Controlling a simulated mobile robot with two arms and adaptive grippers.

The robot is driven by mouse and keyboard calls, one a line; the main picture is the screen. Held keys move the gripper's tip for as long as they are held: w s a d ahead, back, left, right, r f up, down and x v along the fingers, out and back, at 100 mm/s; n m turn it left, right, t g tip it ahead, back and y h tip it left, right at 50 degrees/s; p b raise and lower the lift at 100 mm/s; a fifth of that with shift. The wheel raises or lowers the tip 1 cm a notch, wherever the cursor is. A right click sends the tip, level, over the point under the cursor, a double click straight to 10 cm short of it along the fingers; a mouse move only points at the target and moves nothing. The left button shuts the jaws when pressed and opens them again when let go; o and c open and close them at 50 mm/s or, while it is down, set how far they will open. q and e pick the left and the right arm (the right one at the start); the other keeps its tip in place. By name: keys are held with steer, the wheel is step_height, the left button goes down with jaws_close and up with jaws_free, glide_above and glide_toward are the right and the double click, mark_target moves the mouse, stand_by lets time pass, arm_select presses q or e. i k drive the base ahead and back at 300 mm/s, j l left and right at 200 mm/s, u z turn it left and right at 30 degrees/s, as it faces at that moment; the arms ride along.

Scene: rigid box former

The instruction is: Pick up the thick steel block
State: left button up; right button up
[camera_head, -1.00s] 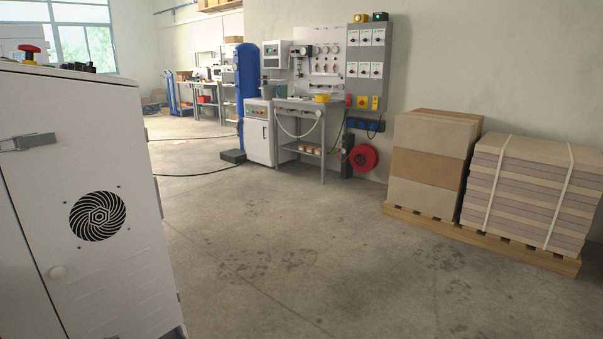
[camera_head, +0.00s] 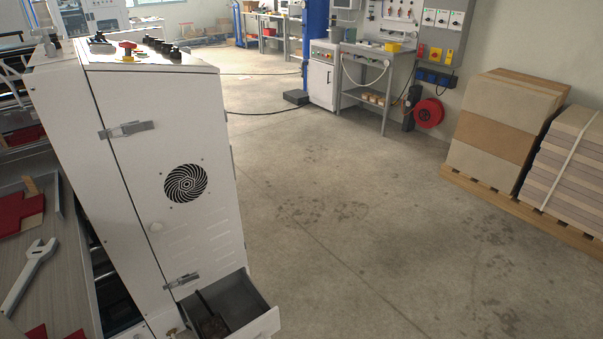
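I cannot make out a thick steel block for certain in the head view. An open drawer (camera_head: 262,322) juts from the bottom of the white machine cabinet (camera_head: 165,215). Something dark and brownish (camera_head: 213,328) lies inside it, too small and shaded to identify. A steel wrench (camera_head: 30,272) lies on the grey-brown work surface (camera_head: 62,290) at the left. Neither of my grippers is in view.
Red pieces (camera_head: 15,212) lie on the work surface. The cabinet top carries a red button (camera_head: 128,46) and black knobs. Pallets with stacked boxes (camera_head: 505,130) stand at the right by the wall. The concrete floor (camera_head: 350,220) between is clear.

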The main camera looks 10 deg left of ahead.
mark_target(119, 311)
steer(key=u, duration=0.95)
